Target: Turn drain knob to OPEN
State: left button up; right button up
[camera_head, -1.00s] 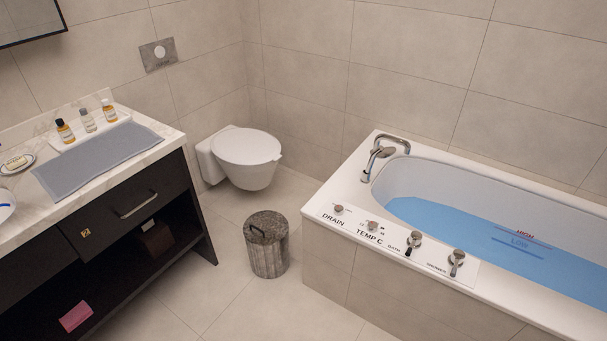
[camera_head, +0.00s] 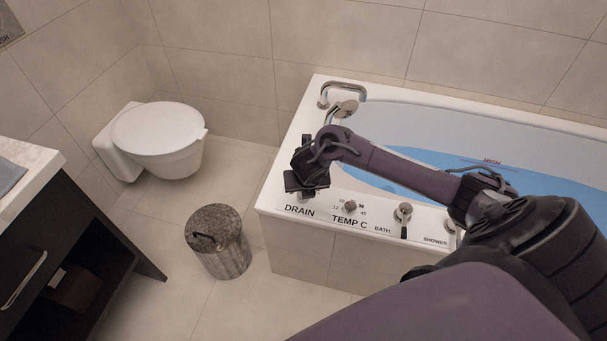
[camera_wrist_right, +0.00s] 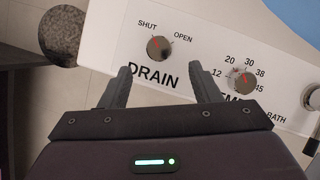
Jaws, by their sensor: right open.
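The drain knob (camera_wrist_right: 158,48) is a round metal knob on the tub's white panel, above the word DRAIN in the right wrist view. Its red mark points up and left, toward the SHUT label (camera_wrist_right: 147,27); the OPEN label (camera_wrist_right: 183,38) is to its right. My right gripper (camera_wrist_right: 165,84) is open and empty, its two fingers spread below the knob in that view and apart from it. In the head view my right gripper (camera_head: 306,184) hangs over the drain end of the panel and hides the knob. My left gripper is not in view.
The temperature knob (camera_head: 350,206), bath lever (camera_head: 403,215) and shower lever (camera_head: 450,226) line the panel to the right. The faucet (camera_head: 342,94) stands behind my gripper. A bin (camera_head: 218,243) stands on the floor left of the tub, with a toilet (camera_head: 158,137) beyond.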

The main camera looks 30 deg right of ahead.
jog(key=b+x, duration=0.2)
jog(key=x, duration=0.5)
jog(key=shift+w+f, duration=0.2)
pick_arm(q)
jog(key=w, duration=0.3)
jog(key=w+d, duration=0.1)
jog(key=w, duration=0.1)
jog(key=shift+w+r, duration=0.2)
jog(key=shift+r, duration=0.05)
pick_arm(e)
jog(key=c, duration=1)
